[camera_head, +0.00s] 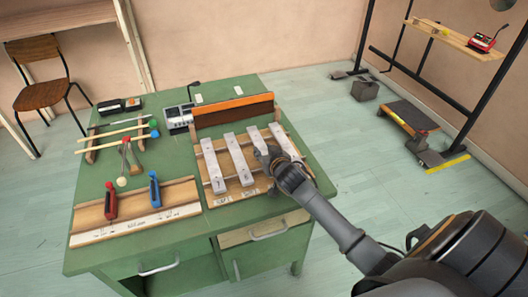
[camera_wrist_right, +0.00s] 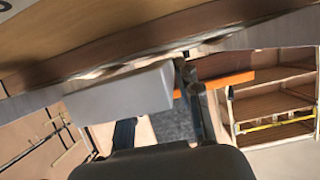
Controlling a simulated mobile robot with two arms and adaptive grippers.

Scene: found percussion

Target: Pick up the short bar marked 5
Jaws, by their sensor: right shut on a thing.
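Several pale metal bars lie side by side on a wooden frame (camera_head: 230,197) on the green table. The leftmost is one bar (camera_head: 212,165), with a second bar (camera_head: 239,160) beside it and a rightmost bar (camera_head: 284,142). My right gripper (camera_head: 268,155) is low over the front of the third bar (camera_head: 256,136) and hides part of it. In the wrist view a grey bar (camera_wrist_right: 120,98) is at the fingers (camera_wrist_right: 185,90), and the gripper is shut on it. I cannot read a 5 on any bar. My left gripper is not in view.
An orange-topped board (camera_head: 232,109) stands behind the bars. A wooden tray (camera_head: 90,217) with a red tool (camera_head: 110,200) and blue tool (camera_head: 154,189) lies at the front left. Mallets (camera_head: 113,134) lie behind it. A metal rack (camera_head: 425,85) stands at right.

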